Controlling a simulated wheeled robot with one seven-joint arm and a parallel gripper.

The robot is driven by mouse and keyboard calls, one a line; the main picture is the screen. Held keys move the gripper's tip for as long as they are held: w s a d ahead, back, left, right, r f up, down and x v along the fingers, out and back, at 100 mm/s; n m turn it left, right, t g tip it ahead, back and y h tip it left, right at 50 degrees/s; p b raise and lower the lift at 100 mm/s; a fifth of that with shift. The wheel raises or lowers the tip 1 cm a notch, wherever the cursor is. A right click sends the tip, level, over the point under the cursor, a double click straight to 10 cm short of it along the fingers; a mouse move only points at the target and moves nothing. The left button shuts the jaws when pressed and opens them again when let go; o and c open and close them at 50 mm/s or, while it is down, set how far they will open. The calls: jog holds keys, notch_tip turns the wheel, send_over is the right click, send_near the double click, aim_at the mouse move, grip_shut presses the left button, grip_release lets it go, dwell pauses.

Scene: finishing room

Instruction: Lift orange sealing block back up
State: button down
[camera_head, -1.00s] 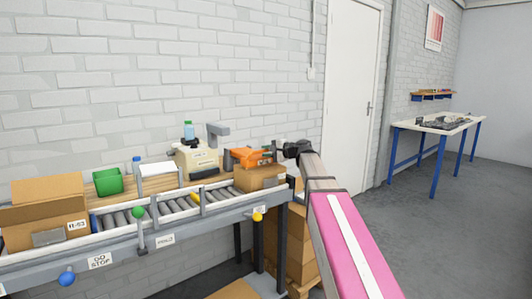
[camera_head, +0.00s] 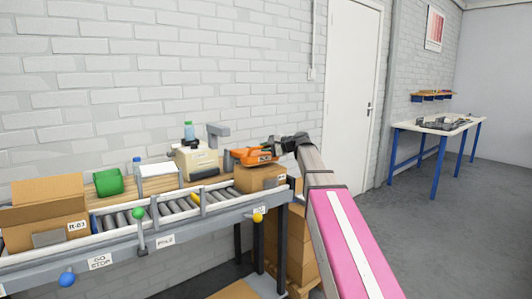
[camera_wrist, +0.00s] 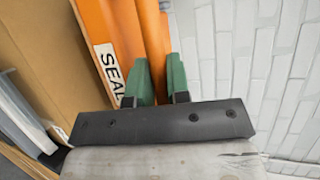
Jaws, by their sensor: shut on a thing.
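The orange sealing block (camera_head: 249,156) sits at or just over the top of a cardboard box at the right end of the conveyor. In the wrist view the orange block (camera_wrist: 112,35) carries a white label with letters reading "SEAL". My gripper (camera_head: 277,148) reaches it from the right. In the wrist view its two green fingertips (camera_wrist: 157,80) are close together and shut on an orange part of the block. The cardboard box (camera_head: 258,179) is below the block. I cannot tell whether the block touches the box.
An open cardboard box (camera_head: 40,212) stands at the left on the roller conveyor (camera_head: 150,218). A white table (camera_head: 440,126) is far right. The floor between is clear.

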jog(key=w+a+r+g+h, duration=0.2)
jog(key=w+a+r, duration=0.2)
jog(key=w+r, duration=0.3)
jog(key=w+a+r+m+g+h, duration=0.1)
jog(key=w+a+r+g+h, duration=0.1)
jog(key=w+a+r, duration=0.2)
jog(key=shift+w+r+m+g, duration=0.3)
jog(key=shift+w+r, duration=1.05)
jog(key=shift+r, duration=0.75)
jog(key=shift+a+r, duration=0.1)
jog(key=c, duration=1.4)
grip_release()
jog(key=shift+w, duration=0.1)
jog(key=v, duration=1)
jog(key=shift+d+r, duration=0.2)
jog(key=shift+d, duration=0.1)
